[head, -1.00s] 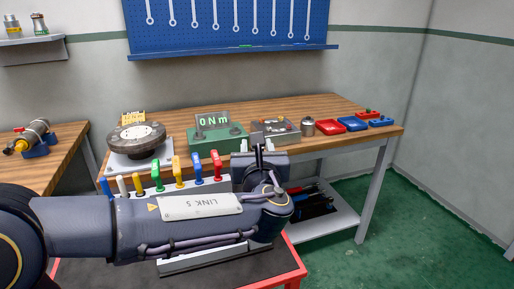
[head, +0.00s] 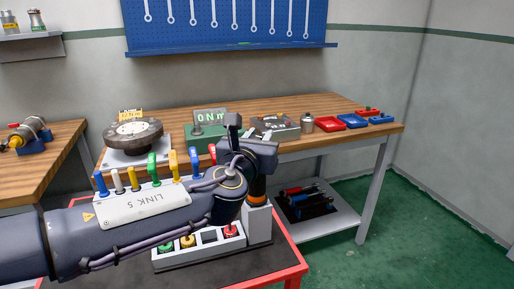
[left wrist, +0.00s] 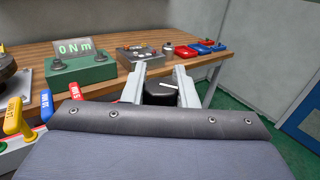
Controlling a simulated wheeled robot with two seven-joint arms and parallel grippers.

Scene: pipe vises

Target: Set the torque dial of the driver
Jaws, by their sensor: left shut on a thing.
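The driver (head: 257,198) stands upright in a grey block at the right end of the red-edged bench, its black body with an orange band partly hidden under my left wrist. In the left wrist view its black round dial (left wrist: 160,92) with a white mark line sits between the two fingers of my left gripper (left wrist: 159,79), which is shut on it. In the head view the fingers are mostly hidden by the wrist. A green tester (head: 208,137) behind shows "0 Nm" on its screen. My right gripper is not in view.
Several coloured levers (head: 153,170) stand in a row just left of my wrist, partly behind my arm. A strip with coloured buttons (head: 188,242) lies in front. The wooden bench (head: 350,106) behind carries a round dark disc (head: 133,133), a grey box and red and blue trays.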

